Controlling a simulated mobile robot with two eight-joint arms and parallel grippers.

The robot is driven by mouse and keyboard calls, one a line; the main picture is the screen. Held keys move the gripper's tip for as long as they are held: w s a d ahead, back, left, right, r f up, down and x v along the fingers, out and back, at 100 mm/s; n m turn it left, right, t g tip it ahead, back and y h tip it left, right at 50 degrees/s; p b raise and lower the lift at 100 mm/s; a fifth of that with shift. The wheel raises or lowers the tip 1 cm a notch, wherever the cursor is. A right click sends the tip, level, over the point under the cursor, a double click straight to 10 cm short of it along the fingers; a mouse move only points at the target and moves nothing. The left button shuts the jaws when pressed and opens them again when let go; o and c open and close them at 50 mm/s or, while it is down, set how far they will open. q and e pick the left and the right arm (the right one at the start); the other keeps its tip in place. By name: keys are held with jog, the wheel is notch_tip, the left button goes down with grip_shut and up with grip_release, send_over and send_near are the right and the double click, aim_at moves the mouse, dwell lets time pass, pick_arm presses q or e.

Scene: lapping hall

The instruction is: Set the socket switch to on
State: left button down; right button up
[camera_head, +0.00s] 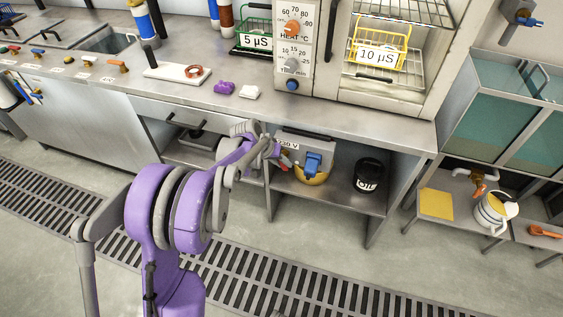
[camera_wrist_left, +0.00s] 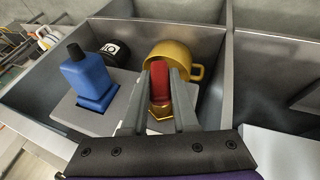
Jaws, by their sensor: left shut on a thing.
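The socket box (camera_head: 298,142), grey with a 230 V label, is fixed under the bench front. A blue plug or cover (camera_head: 313,164) is on its front; it also shows in the left wrist view (camera_wrist_left: 88,80). The socket switch has a red lever (camera_wrist_left: 160,83) on a brass hexagonal base (camera_wrist_left: 161,111). My left gripper (camera_wrist_left: 159,95) is shut on this lever, with one finger on each side. In the head view the gripper (camera_head: 277,154) hides most of the switch. My right gripper is out of view.
Below the box, a yellow mug (camera_head: 312,177) and a black container (camera_head: 369,175) stand on the lower shelf. The bench top (camera_head: 200,100) is above, holding an oven (camera_head: 340,85), a purple lump (camera_head: 224,88) and a white lump (camera_head: 249,92). The grated floor in front is clear.

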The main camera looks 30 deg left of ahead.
pick_arm(q)
jog(key=h, duration=0.2)
jog(key=shift+n+t+h, duration=0.3)
jog(key=shift+t, duration=0.1)
jog(key=t+h+b, duration=0.1)
jog(key=h, duration=0.2)
jog(key=shift+w+d+n, duration=0.1)
jog(key=shift+d+n, duration=0.05)
jog(key=shift+n, duration=0.25)
jog(key=n+t+h+b, duration=0.1)
jog(key=h+b, duration=0.1)
jog(key=h, duration=0.1)
jog(key=shift+d+r, duration=0.15)
jog(key=shift+d+r+n+t+h+b, duration=0.1)
jog(key=shift+r+n+t+h+b, duration=0.15)
jog(key=shift+t+h+b, duration=0.4)
jog(key=shift+r+n+t+h+b, duration=0.1)
jog(key=shift+n+t+h+b, duration=0.3)
jog(key=shift+h, duration=0.45)
jog(key=c, duration=0.7)
grip_release()
jog(key=p+v, duration=0.1)
jog(key=v, duration=1)
jog(key=shift+f, duration=0.15)
